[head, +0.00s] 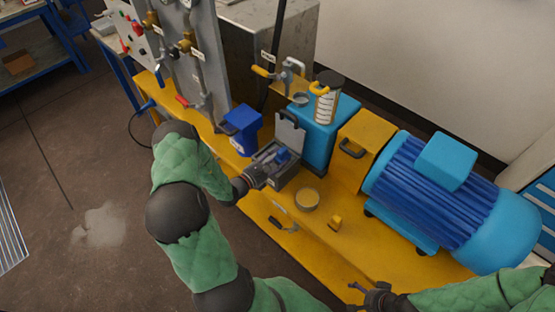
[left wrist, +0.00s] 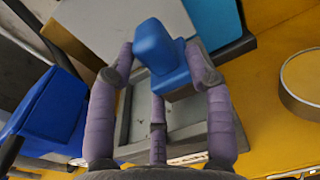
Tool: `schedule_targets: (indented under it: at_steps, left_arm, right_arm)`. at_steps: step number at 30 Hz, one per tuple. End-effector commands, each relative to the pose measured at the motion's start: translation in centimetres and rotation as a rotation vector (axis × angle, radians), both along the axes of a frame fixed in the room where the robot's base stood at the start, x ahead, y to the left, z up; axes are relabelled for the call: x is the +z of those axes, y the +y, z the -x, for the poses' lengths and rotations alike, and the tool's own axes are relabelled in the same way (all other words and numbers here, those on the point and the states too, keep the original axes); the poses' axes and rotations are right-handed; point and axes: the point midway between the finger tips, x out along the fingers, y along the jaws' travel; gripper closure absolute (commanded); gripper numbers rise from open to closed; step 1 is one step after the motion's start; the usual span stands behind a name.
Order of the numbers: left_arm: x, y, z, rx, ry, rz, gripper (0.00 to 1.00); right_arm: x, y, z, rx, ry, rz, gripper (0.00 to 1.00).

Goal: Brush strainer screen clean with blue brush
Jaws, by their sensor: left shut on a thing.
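My left gripper (head: 268,166) is shut on a blue block-shaped thing, which looks like the blue brush (head: 282,155). In the left wrist view the purple-grey fingers close on both sides of the blue brush (left wrist: 160,50). The brush is over an open grey box (head: 286,177) with its lid raised; I cannot tell whether it touches the box. I cannot make out the strainer screen for certain. A round grey-rimmed thing with a tan top (head: 307,199) sits right of the box. My right gripper (head: 362,295) is low in the head view, its fingers spread and seemingly empty.
A blue bin (head: 242,130) stands left of the box. A blue tank (head: 316,145) stands behind it, and a large blue motor (head: 430,190) fills the right. Pipes and valves rise behind.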

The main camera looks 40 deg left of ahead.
Motion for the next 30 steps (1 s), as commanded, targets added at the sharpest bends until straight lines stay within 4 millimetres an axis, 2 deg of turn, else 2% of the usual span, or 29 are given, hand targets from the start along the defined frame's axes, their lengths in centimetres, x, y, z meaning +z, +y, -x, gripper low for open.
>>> schedule_targets:
  at_steps: [1,5,14,30]
  left_arm:
    - [-1.3,1.0,0.4,0.024,0.032,0.007,0.75]
    - [-1.3,1.9,0.4,0.028,0.031,0.004,0.75]
    - [-1.2,2.1,0.4,0.029,0.029,0.001,0.75]
    - [-1.0,6.6,-0.2,0.032,0.027,-0.001,0.75]
  right_arm:
    - [-0.3,0.0,0.0,0.000,0.000,0.000,0.00]
    - [-0.4,0.0,0.0,0.000,0.000,0.000,0.00]
    - [-0.4,0.0,0.0,0.000,0.000,0.000,0.00]
    - [-1.4,0.0,0.0,0.000,0.000,0.000,0.00]
